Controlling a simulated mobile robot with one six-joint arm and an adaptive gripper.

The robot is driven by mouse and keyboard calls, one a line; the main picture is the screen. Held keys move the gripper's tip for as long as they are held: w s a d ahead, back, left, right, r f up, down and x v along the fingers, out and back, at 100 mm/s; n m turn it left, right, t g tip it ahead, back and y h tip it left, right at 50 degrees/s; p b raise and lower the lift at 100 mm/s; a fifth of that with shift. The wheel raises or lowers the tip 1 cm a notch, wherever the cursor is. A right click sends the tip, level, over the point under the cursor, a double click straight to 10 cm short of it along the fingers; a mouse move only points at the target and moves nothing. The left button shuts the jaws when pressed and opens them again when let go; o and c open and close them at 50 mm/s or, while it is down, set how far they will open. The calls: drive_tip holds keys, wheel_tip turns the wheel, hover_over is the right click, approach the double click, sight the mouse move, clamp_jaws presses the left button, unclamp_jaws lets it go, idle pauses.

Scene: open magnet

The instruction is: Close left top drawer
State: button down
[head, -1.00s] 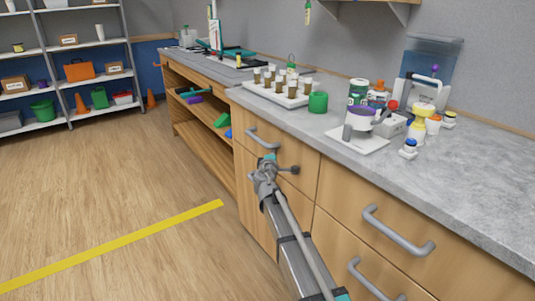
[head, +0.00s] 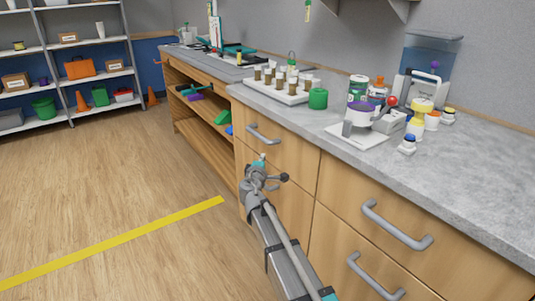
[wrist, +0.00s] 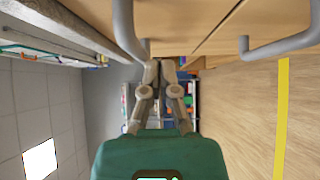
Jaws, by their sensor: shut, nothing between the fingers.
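The left top drawer (head: 295,155) is a wooden front under the grey counter, with a grey bar handle (head: 262,134). Its front looks flush with the cabinet; I see no clear gap. My gripper (head: 262,157) is in front of the cabinet, just below that handle in the head view. Part of my wrist hides the lower drawer front. In the wrist view, my gripper (wrist: 160,68) has its fingertips together and empty. A grey handle (wrist: 126,30) is close by them at upper left; whether they touch the wood or handle cannot be told.
Another handle (head: 396,227) sticks out on the right top drawer, with a lower handle (head: 373,277) beneath. The counter (head: 460,185) holds a vial rack (head: 275,93), a green cup (head: 318,98) and bottles. Open floor (head: 130,180) lies to the left.

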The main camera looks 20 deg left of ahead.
drive_tip(key=shift+s+d, duration=0.25)
drive_tip(key=shift+s, duration=1.1)
drive_tip(key=shift+s+d, duration=0.2)
drive_tip(key=shift+s, duration=1.1)
drive_tip(key=shift+r, duration=0.1)
